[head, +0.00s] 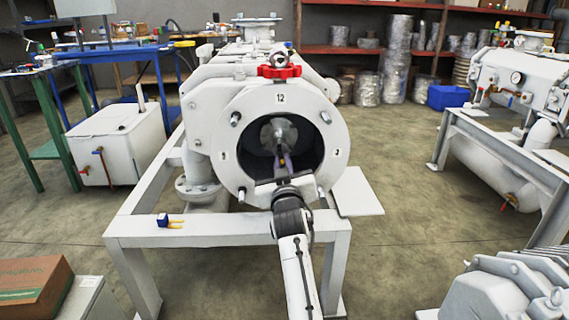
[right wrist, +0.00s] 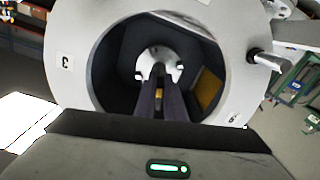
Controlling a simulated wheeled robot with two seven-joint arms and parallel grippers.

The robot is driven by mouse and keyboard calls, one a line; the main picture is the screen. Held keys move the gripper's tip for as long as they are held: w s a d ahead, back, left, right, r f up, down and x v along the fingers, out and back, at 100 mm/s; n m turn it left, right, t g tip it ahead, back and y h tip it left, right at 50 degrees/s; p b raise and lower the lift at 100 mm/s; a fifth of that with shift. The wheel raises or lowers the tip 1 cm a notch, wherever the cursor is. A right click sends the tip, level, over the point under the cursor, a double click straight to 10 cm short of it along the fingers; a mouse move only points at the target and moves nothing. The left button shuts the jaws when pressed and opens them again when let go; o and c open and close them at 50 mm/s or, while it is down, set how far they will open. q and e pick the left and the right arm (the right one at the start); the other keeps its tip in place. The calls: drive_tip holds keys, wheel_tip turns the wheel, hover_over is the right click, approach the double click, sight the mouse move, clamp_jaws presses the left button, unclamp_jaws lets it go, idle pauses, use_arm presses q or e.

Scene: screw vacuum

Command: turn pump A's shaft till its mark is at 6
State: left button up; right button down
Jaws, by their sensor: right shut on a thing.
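The pump (head: 222,165) in front of me has a round open flange with the labels 12 at the top and 3 at the right; I see no letter A on it. Its grey shaft end (head: 279,133) sits inside the dark bore and also shows in the right wrist view (right wrist: 158,62). My right gripper (head: 283,152) reaches into the bore from below, with its two dark fingers (right wrist: 158,85) shut on the shaft's end part. A small orange-yellow spot (right wrist: 158,98) shows between the fingers; I cannot tell whether it is the mark. The 6 position is hidden behind my arm. My left gripper is out of view.
A red knob (head: 279,71) sits on top of the flange, and bolts stick out around its rim. A white frame (head: 200,230) carries the pump, with a small blue and yellow item (head: 165,220) on it. A second machine (head: 515,85) stands at the right.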

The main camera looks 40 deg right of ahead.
drive_tip(key=shift+a+m, duration=0.15)
drive_tip(key=shift+m, duration=0.45)
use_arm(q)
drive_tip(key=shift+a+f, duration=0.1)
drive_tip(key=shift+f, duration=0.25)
use_arm(e)
drive_tip(key=shift+w+m, duration=0.1)
drive_tip(key=shift+m, duration=0.5)
drive_tip(key=c, duration=1.8)
unclamp_jaws()
drive_tip(key=shift+c, duration=0.2)
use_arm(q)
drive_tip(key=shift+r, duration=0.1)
